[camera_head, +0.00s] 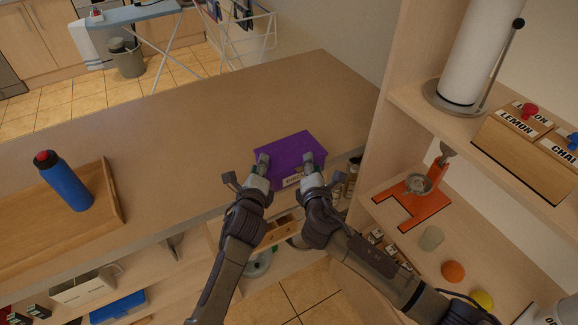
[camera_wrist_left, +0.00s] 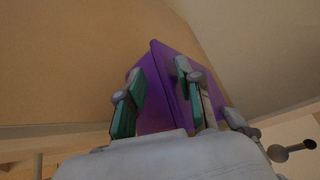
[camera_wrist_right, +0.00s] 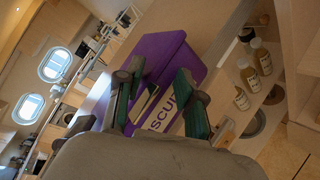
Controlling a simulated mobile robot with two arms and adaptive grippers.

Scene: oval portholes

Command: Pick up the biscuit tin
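The biscuit tin (camera_head: 290,148) is a purple box with a white label on its near side. It is at the near edge of the counter, and I cannot tell whether it rests fully on it. My left gripper (camera_head: 261,167) is open at the tin's left near corner; in the left wrist view the tin (camera_wrist_left: 165,70) shows between and beyond the spread fingers. My right gripper (camera_head: 314,163) is open at the right near side; in the right wrist view the tin (camera_wrist_right: 165,58) and its partly hidden label lie between and beyond the fingers. Contact is unclear.
A wooden tray (camera_head: 112,196) with a blue bottle (camera_head: 66,183) is on the counter at left. A shelf unit (camera_head: 385,130) stands close on the right, with an orange stand (camera_head: 411,203). The counter behind the tin is clear.

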